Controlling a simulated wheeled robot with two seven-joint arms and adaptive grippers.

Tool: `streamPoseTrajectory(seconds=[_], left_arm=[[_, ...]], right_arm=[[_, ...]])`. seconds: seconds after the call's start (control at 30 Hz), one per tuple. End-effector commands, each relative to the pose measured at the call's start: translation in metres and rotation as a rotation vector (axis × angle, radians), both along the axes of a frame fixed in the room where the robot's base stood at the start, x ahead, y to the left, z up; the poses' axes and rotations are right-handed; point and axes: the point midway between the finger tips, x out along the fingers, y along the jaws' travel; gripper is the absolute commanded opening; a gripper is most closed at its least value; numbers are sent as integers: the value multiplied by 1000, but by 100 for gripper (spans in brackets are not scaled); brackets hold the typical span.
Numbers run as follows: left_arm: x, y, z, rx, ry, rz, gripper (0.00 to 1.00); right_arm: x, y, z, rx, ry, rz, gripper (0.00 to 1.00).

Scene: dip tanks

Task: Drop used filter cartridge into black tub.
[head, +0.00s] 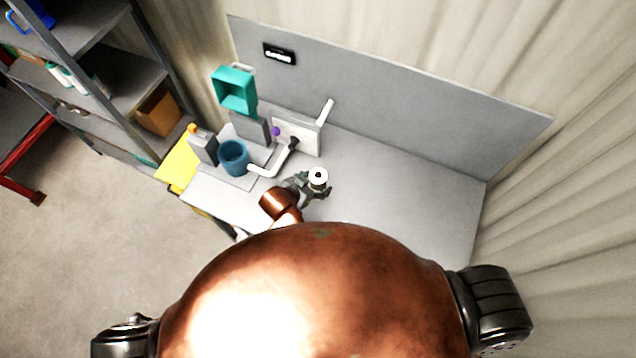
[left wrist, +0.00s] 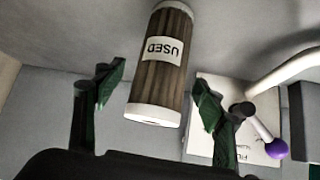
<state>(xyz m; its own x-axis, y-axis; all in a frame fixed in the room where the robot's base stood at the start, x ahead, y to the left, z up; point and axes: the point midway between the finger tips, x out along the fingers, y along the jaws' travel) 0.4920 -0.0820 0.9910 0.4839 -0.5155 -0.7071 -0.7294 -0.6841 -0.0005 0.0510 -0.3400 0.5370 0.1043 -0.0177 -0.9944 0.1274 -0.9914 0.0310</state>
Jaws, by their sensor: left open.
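The used filter cartridge (left wrist: 160,70) is a brown pleated cylinder with white end caps and a label reading USED, upside down in the left wrist view. In the head view its round white end with a dark centre (head: 318,177) shows over the grey bench. My left gripper (head: 307,184) is beside it. In the left wrist view the fingers of my left gripper (left wrist: 157,97) are spread open, one on each side of the cartridge, with gaps showing. I cannot make out a black tub in either view. My right gripper is not in view.
A blue round container (head: 233,158) and a teal open box (head: 235,90) stand at the bench's left. A white pipe (head: 270,168) and a white panel (head: 298,134) are near the gripper. The bench's right side (head: 420,205) is clear. Shelving (head: 105,75) stands at left.

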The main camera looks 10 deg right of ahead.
Motion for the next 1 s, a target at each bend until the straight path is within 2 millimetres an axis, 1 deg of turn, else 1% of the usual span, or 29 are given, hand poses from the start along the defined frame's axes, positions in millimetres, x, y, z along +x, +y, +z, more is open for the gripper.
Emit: streamPoseTrajectory(seconds=[0.1,0.2,0.43,1.0], left_arm=[[7,-8,-9,1,1,0,64],[10,-10,-14,0,0,0,64],[10,-10,-15,0,0,0,64],[10,-10,-15,0,1,1,26]], right_arm=[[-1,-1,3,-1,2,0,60],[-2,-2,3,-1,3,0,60],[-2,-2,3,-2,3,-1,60],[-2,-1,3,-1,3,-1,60]])
